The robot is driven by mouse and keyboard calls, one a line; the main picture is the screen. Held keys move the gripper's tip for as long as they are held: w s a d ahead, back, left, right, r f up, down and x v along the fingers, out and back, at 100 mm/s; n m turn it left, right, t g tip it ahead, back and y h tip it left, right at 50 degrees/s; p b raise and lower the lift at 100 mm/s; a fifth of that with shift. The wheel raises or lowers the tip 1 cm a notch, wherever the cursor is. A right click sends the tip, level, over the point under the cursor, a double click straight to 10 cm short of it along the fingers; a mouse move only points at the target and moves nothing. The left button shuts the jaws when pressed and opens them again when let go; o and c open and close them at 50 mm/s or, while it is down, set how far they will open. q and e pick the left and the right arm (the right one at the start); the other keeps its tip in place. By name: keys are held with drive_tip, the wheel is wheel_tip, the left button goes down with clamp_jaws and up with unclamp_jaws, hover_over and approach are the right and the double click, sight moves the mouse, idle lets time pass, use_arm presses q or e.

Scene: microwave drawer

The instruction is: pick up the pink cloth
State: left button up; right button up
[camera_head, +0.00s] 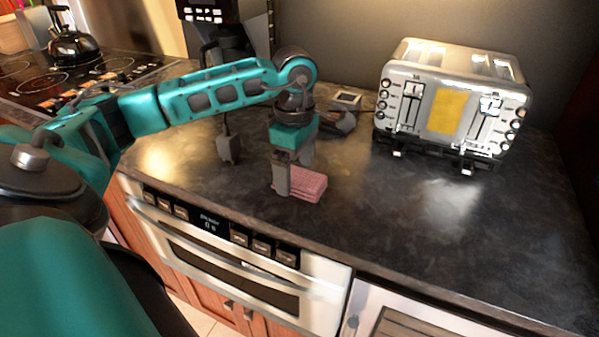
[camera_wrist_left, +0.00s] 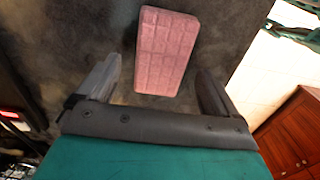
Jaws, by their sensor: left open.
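The pink cloth (camera_head: 308,185) lies folded in a flat block on the dark counter, near its front edge above the microwave drawer. My left gripper (camera_head: 283,188) points down at the cloth's left end and hides part of it. In the left wrist view the cloth (camera_wrist_left: 167,50) lies ahead of the open left gripper (camera_wrist_left: 158,88). The near end of the cloth shows between the two fingers, with a gap on each side. Nothing is in the grip. My right gripper is in neither view.
A silver toaster (camera_head: 452,100) with a yellow patch stands at the back right of the counter (camera_head: 400,220). A dark coffee machine (camera_head: 228,40) stands behind my left arm. A kettle (camera_head: 72,40) sits on the stove at the far left. The counter right of the cloth is clear.

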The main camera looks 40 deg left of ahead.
use_arm(q)
drive_tip(key=shift+f, duration=0.55)
drive_tip(key=c, duration=1.1)
drive_tip(key=shift+c, duration=0.2)
drive_tip(key=shift+r, duration=0.1)
wheel_tip(320, 180, up, 12)
wheel_tip(320, 180, up, 5)
drive_tip(key=p, duration=0.3)
hover_over(296, 174)
drive_tip(key=shift+s+r, duration=0.15)
drive_tip(key=shift+r, duration=1.3)
